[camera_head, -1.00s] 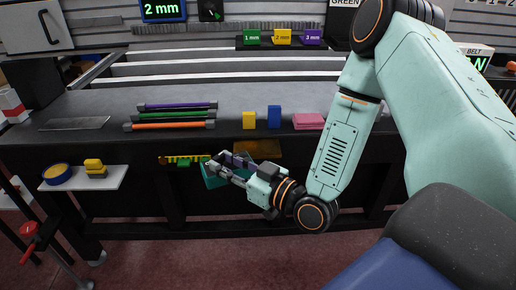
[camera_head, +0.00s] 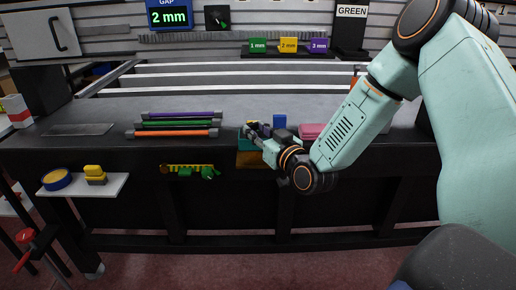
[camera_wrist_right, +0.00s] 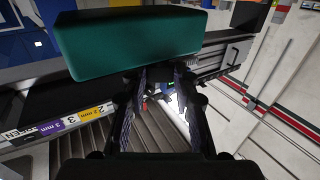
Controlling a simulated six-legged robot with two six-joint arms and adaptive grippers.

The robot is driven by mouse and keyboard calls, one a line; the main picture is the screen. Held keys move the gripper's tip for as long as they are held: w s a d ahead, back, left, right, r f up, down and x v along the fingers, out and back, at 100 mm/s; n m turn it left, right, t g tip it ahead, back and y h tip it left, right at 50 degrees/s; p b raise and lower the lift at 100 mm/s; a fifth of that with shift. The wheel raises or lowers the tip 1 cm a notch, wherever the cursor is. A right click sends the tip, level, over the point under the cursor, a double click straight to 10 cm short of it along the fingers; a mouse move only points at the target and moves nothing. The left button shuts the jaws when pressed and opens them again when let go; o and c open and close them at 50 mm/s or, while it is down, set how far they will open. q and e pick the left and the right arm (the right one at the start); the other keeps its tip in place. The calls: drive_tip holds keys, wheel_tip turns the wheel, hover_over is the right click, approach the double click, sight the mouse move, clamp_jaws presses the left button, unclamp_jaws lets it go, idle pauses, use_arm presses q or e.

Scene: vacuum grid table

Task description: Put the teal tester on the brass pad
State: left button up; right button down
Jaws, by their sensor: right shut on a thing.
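The teal tester shows as a teal block (camera_wrist_right: 130,42) across the top of the right wrist view, at the fingertips. My right gripper (camera_head: 252,134) is shut on it; its two fingers (camera_wrist_right: 157,85) reach up to the block in the wrist view. In the head view only a small teal part (camera_head: 243,146) shows past the gripper. The brass pad (camera_head: 250,160) is a brown-gold patch at the table's front edge, just below the tester in the picture. I cannot tell whether the tester touches it. My left gripper is out of view.
A blue block (camera_head: 279,121) and a pink stack (camera_head: 312,131) stand just behind and right of the gripper. Purple, green and orange rods (camera_head: 178,124) lie to the left. A yellow-green strip (camera_head: 190,170) is on the table front. A white shelf (camera_head: 112,186) holds yellow items.

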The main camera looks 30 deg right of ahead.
drive_tip(key=shift+a+f, duration=0.1)
drive_tip(key=shift+f, duration=0.4)
wheel_tip(320, 180, down, 2)
drive_tip(key=shift+f+b, duration=0.25)
drive_tip(key=shift+b, duration=0.5)
drive_tip(key=shift+f, duration=0.1)
drive_tip(key=shift+s, duration=0.1)
drive_tip(key=c, duration=1)
unclamp_jaws()
drive_tip(key=shift+f, duration=0.1)
drive_tip(key=shift+c, duration=0.2)
